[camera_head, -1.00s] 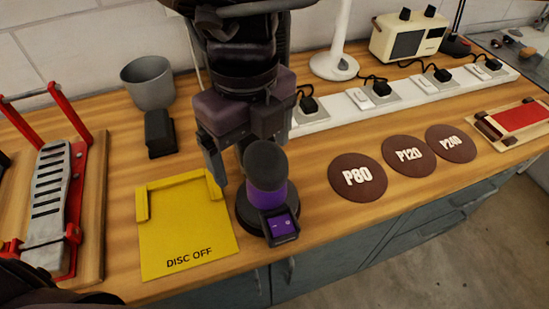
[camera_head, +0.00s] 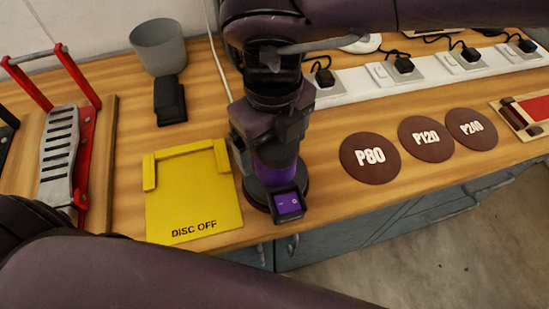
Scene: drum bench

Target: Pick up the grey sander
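The grey sander, with a purple band (camera_head: 277,172), stands upright on the bench. It has a wide dark base and a small purple screen (camera_head: 288,204) at its front. My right gripper (camera_head: 262,156) is down over the sander's top and hides its grey cap. One finger shows at the sander's left side; the other is hidden, so I cannot tell whether they press on it. My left arm crosses the bottom left foreground, and its gripper is out of view.
A yellow DISC OFF plate (camera_head: 192,199) lies just left of the sander. Discs P80 (camera_head: 370,158), P120 (camera_head: 426,138) and P240 (camera_head: 471,129) lie to the right. A power strip (camera_head: 345,93) runs behind. A grey cup (camera_head: 158,47) and black block (camera_head: 170,100) stand back left.

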